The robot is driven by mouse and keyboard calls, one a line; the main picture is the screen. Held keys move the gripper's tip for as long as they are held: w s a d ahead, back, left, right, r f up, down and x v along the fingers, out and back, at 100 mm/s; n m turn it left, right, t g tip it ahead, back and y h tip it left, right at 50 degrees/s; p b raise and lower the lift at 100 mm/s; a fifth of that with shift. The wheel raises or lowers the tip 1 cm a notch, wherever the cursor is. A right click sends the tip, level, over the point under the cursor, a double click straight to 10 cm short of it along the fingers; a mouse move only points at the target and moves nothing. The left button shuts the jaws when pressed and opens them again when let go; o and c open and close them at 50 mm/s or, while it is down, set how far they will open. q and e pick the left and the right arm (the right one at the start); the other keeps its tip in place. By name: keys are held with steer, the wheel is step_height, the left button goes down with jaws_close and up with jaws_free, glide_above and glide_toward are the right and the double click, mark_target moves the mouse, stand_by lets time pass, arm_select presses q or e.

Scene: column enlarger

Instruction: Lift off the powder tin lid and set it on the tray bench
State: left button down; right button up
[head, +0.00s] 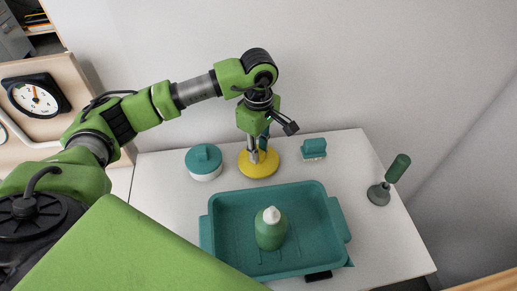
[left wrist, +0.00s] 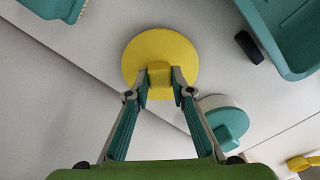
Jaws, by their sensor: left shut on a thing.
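My left gripper (head: 257,152) points down at the back of the white bench (head: 165,190). It is shut on the raised knob of a round yellow lid (head: 258,171). In the left wrist view the gripper (left wrist: 160,76) has a fingertip on each side of the knob, and the lid's disc (left wrist: 160,46) lies flat beyond it. The lid hides what is under it, so I cannot tell whether it rests on a tin or is clear of it. My right gripper is not in view.
A white tin with a teal lid (head: 204,158) stands just left of the yellow lid. A teal block-like item (head: 314,148) is to its right. A teal tray (head: 215,235) with a green bottle (head: 270,232) is in front. A green-handled tool (head: 390,180) stands far right.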

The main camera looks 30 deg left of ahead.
arm_select(q)
steer(key=c, duration=1.7)
jaws_free()
steer(key=shift+r, duration=0.1)
steer(key=shift+r+p, duration=2.05)
steer(key=shift+r, duration=1.85)
step_height(320, 180, up, 12)
